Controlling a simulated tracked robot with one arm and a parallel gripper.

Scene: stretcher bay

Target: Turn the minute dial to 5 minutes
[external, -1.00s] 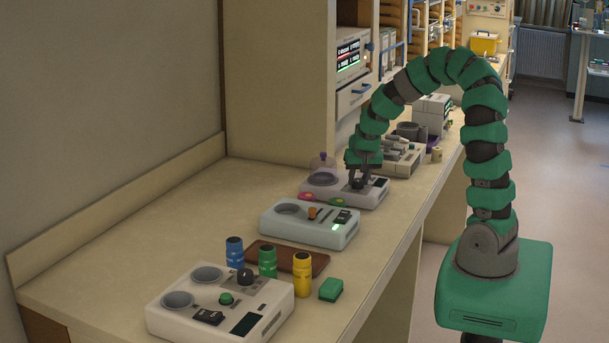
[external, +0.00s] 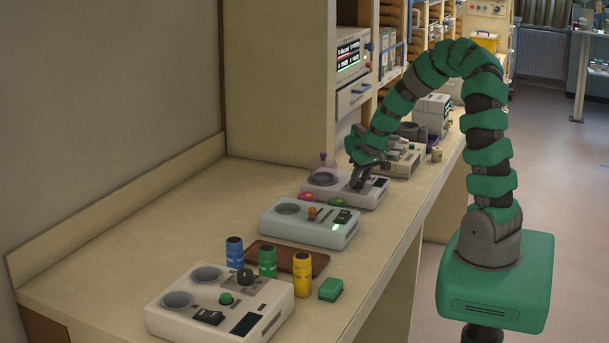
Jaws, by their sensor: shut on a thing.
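My gripper (external: 357,184) is at the pale device (external: 345,201) with a grey round well, partway along the bench. Its fingers point down and are shut on a small dark dial (external: 357,183) on top of that device. The fingers hide most of the dial, so its pointer and any marks cannot be read. A dark display (external: 379,183) sits on the device just right of the fingers; no figures can be made out on it.
A pale device with an orange knob (external: 312,213) stands nearer, and a larger one with a green knob (external: 226,298) nearest. Blue (external: 235,252), green (external: 267,262) and yellow (external: 302,274) bottles stand between them. Another beige device (external: 401,160) is close behind my gripper.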

